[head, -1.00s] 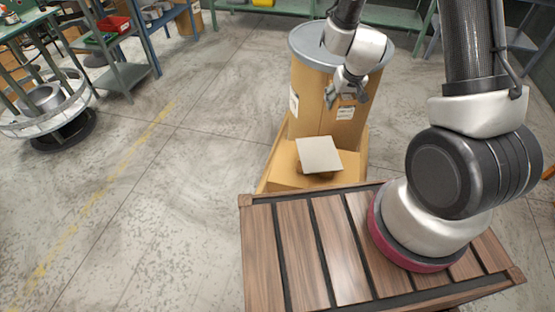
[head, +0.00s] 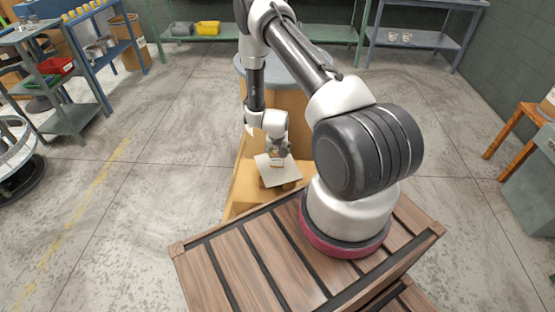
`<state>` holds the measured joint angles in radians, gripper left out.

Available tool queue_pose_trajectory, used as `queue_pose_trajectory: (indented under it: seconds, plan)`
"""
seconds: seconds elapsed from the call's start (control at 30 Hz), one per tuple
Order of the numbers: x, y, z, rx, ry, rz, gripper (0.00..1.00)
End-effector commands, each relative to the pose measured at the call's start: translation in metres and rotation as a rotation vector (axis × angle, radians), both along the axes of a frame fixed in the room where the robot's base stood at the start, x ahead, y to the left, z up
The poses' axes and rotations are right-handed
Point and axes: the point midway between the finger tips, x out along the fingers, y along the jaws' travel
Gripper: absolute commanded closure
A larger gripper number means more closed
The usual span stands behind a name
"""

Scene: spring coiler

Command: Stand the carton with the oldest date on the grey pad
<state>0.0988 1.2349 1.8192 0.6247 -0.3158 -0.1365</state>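The grey pad (head: 268,178) is a pale square plate on top of a cardboard-coloured box, in the middle of the head view. My gripper (head: 277,154) points down just over the pad's far part. A small pale block with a darker mark, perhaps a carton (head: 277,161), shows at the fingertips, over or on the pad. It is too small to read a date or to tell whether the fingers grip it or whether it touches the pad. No other carton that I can make out with a date is in view.
A large cardboard drum (head: 291,103) with a grey lid stands right behind the pad. My wooden-slatted base is in front.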

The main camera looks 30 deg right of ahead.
Motion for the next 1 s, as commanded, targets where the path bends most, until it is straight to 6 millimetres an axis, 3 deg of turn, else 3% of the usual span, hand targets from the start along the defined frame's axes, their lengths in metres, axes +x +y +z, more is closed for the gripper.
queue_pose_trajectory:
  seconds: [0.37, 0.7, 0.73, 0.87, 1.0]
  plan:
    - [0.0, 0.0, -0.043, 0.001, -0.001, 0.0, 0.86]
    - [0.001, 0.0, -0.046, 0.0, -0.001, 0.0, 0.86]
    - [0.0, 0.0, -0.046, 0.001, -0.001, 0.0, 0.39]
    - [0.0, 0.001, -0.046, 0.001, -0.001, 0.0, 0.18]
    - [0.0, 0.0, -0.046, 0.001, -0.001, 0.0, 0.18]
